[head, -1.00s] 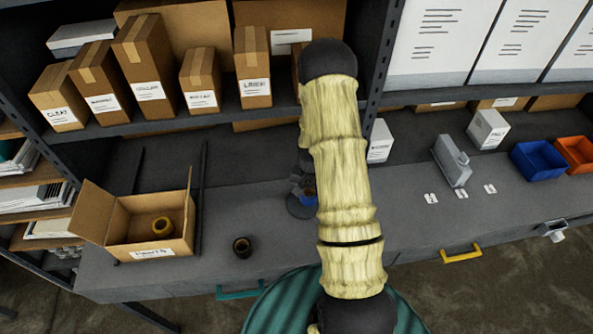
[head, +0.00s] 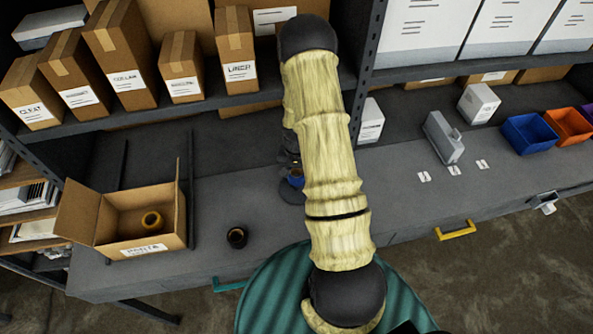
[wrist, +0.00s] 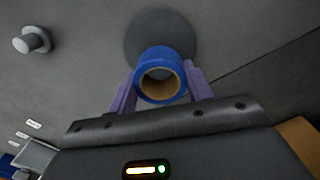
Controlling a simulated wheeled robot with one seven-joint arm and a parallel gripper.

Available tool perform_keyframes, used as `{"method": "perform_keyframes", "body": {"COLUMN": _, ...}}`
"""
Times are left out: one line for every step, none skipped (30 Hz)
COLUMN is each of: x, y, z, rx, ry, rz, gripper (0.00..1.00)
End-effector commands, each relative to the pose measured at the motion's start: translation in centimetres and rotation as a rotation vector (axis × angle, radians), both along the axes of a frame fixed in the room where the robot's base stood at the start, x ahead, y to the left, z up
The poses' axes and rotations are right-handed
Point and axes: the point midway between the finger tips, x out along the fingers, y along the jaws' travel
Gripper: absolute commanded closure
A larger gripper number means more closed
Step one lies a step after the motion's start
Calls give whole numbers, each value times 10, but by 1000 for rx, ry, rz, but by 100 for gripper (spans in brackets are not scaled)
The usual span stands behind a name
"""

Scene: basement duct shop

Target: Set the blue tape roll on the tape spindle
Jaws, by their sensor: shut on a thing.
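The blue tape roll (wrist: 161,75) has a tan core, and its open hole faces the camera in the wrist view. My gripper (wrist: 160,88) is shut on the roll, with a purple finger on each side. A dark round base (wrist: 158,33), apparently the tape spindle's, shows behind the roll. No post is visible, and I cannot tell whether the roll is around one. In the head view the roll (head: 296,179) is a small blue patch beside my arm, over the dark base (head: 289,194), partly hidden.
A grey dispenser-like block (head: 443,137), a blue bin (head: 528,134) and an orange bin (head: 568,126) stand right. Boxed shelves are behind.

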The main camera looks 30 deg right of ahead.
Motion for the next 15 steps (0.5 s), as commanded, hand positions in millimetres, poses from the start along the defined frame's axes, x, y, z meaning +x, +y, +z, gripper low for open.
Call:
{"method": "perform_keyframes", "body": {"x": 0, "y": 0, "z": -9, "rx": 1, "ry": 1, "rz": 0, "gripper": 73}}
{"method": "perform_keyframes", "body": {"x": 0, "y": 0, "z": -12, "rx": 1, "ry": 1, "rz": 0, "gripper": 73}}
{"method": "perform_keyframes", "body": {"x": 0, "y": 0, "z": -16, "rx": 1, "ry": 1, "rz": 0, "gripper": 73}}
{"method": "perform_keyframes", "body": {"x": 0, "y": 0, "z": -19, "rx": 1, "ry": 1, "rz": 0, "gripper": 73}}
{"method": "perform_keyframes", "body": {"x": 0, "y": 0, "z": -22, "rx": 1, "ry": 2, "rz": 0, "gripper": 73}}
{"method": "perform_keyframes", "body": {"x": 0, "y": 0, "z": -26, "rx": 1, "ry": 2, "rz": 0, "gripper": 73}}
{"method": "perform_keyframes", "body": {"x": 0, "y": 0, "z": -28, "rx": 1, "ry": 1, "rz": 0, "gripper": 73}}
{"method": "perform_keyframes", "body": {"x": 0, "y": 0, "z": -31, "rx": 1, "ry": 1, "rz": 0, "gripper": 73}}
{"method": "perform_keyframes", "body": {"x": 0, "y": 0, "z": -34, "rx": 1, "ry": 1, "rz": 0, "gripper": 73}}
{"method": "perform_keyframes", "body": {"x": 0, "y": 0, "z": -36, "rx": 1, "ry": 1, "rz": 0, "gripper": 73}}
{"method": "perform_keyframes", "body": {"x": 0, "y": 0, "z": -38, "rx": 1, "ry": 1, "rz": 0, "gripper": 73}}
{"method": "perform_keyframes", "body": {"x": 0, "y": 0, "z": -39, "rx": 1, "ry": 1, "rz": 0, "gripper": 73}}
{"method": "perform_keyframes", "body": {"x": 0, "y": 0, "z": -41, "rx": 0, "ry": 0, "rz": 0, "gripper": 73}}
{"method": "perform_keyframes", "body": {"x": 0, "y": 0, "z": -41, "rx": 0, "ry": 0, "rz": 0, "gripper": 73}}
{"method": "perform_keyframes", "body": {"x": 0, "y": 0, "z": -42, "rx": 0, "ry": 0, "rz": 0, "gripper": 73}}
